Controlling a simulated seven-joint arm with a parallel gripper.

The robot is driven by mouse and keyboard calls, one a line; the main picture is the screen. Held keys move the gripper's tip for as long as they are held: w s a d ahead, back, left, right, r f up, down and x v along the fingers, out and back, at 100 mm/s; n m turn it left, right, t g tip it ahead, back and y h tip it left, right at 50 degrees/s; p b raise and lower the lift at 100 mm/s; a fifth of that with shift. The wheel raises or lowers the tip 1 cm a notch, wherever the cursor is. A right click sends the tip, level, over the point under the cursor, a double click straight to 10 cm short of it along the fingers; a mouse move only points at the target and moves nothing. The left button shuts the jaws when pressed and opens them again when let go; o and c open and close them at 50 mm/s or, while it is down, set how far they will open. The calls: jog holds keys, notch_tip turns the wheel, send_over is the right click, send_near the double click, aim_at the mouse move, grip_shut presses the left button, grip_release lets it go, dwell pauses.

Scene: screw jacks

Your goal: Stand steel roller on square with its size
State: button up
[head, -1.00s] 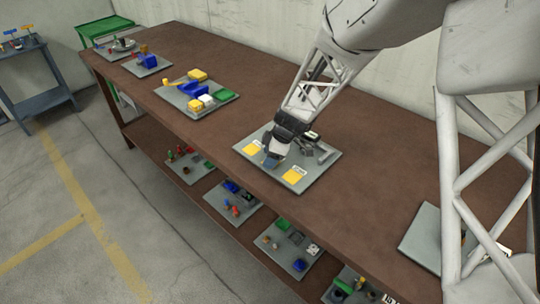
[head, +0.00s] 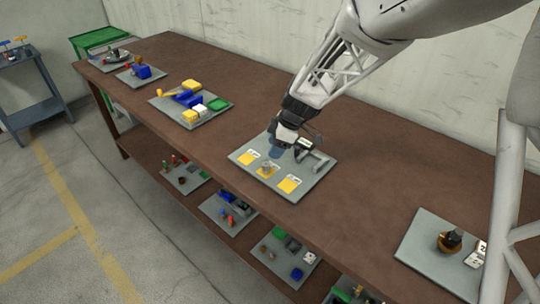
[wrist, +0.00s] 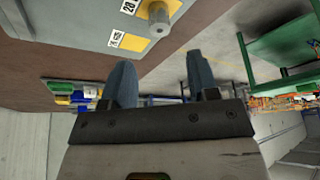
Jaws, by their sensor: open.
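The steel roller (head: 267,166) is a small grey cylinder standing upright on the middle yellow square (head: 262,175) of the grey board (head: 315,182). In the wrist view the roller (wrist: 158,16) shows near the top, beside a label reading 20 (wrist: 130,7). Other yellow squares lie to its left (head: 248,156) and right (head: 289,185), each with a white label too small to read in the head view. My gripper (head: 276,151) is above and just behind the roller, apart from it. In the wrist view its blue-grey fingers (wrist: 161,84) are spread with nothing between them.
A grey bracket-like holder (head: 320,160) stands at the board's back right. Trays with blue, yellow and green parts (head: 190,104) lie farther left on the brown bench (head: 240,95). Another board (head: 440,250) with a dark round piece is at the right. The bench between boards is bare.

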jog(key=shift+v, duration=1.75)
jog(key=s+d+r+m+h, duration=0.1)
jog(key=s+d+r+m, duration=0.2)
jog(key=s, duration=0.7)
jog(key=s+d+r+m+t+h, duration=0.1)
jog(key=s+d+r+m, duration=0.3)
jog(key=s+m, duration=0.4)
jog(key=s+d+r+m+t+h, duration=0.1)
jog(key=s+r+m, duration=0.5)
jog(key=s, duration=0.6)
jog(key=shift+s+d+h, duration=0.3)
jog(key=shift+d+h, duration=0.6)
jog(key=shift+d, duration=0.4)
